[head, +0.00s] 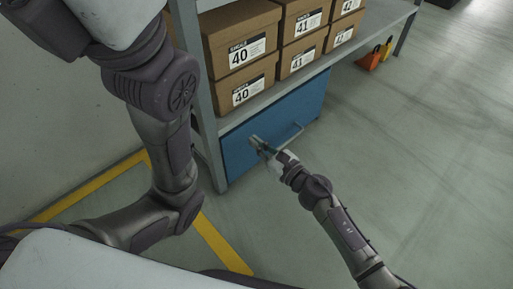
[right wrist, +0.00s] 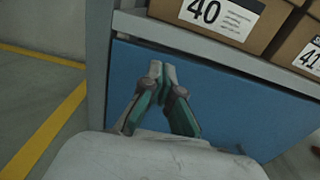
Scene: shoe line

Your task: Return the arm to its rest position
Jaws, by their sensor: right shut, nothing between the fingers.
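My right gripper (head: 258,146) reaches in from the lower right of the head view, in front of a blue drawer front (head: 240,150) under the shelf. In the right wrist view its fingers (right wrist: 162,72) are together with nothing between them, and the blue panel (right wrist: 235,115) fills the space behind them. I cannot tell whether the fingertips touch the panel. My left arm fills the left of the head view, bent, but its gripper is out of view.
Shoe boxes (head: 240,48) labelled 40, 41 and 42 stand stacked on the grey shelf (head: 275,88). The drawer has a bar handle (head: 290,135). A yellow floor line (head: 222,245) runs at left. An orange object (head: 370,60) stands on the floor beyond. The floor to the right is clear.

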